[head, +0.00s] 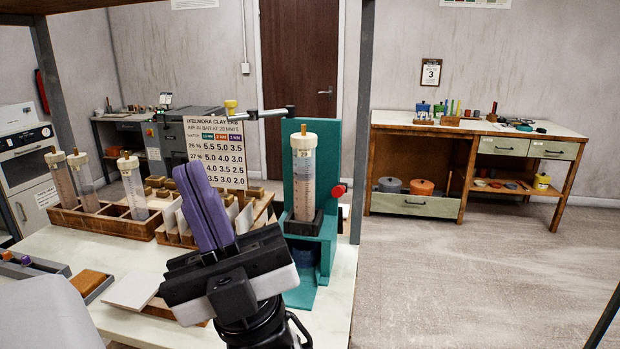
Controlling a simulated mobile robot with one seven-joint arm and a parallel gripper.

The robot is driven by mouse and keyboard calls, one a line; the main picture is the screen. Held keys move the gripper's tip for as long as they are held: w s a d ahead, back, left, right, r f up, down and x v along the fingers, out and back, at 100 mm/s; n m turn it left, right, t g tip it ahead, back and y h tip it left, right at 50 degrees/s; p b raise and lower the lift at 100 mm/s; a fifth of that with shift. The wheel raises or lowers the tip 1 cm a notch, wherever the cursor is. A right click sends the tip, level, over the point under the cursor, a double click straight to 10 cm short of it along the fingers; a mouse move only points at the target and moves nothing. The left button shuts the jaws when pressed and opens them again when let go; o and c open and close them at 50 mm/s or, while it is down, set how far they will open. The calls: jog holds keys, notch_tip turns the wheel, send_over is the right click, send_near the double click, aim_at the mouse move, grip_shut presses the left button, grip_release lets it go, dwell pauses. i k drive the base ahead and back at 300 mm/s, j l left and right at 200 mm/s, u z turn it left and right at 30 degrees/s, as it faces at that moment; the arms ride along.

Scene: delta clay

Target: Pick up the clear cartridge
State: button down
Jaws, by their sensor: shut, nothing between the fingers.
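Several clear tube cartridges with cream caps are in view. One cartridge (303,185) stands upright in a teal stand (327,170), with brownish contents and scale marks. Three more stand in a wooden rack at the left: a far-left cartridge (62,185), a slightly tilted one beside it (85,190), and a paler one (133,195) nearer my gripper. I cannot tell which one the task names. My gripper (189,172) has purple fingers, pressed together and empty. In the picture they lie between the paler cartridge and the teal stand, touching neither as far as I can see.
The wooden rack (95,222) has empty compartments. A printed chart (217,150) stands behind my gripper, with wooden blocks around it.

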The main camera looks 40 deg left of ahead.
aim_at(304, 160)
jog(key=i+l+u, duration=0.15)
jog(key=u, duration=0.2)
jog(key=i+l+u, duration=0.15)
jog(key=l+u, duration=0.25)
jog(key=i+l+u, duration=0.1)
jog(key=l+u, duration=0.25)
jog(key=j, duration=0.15)
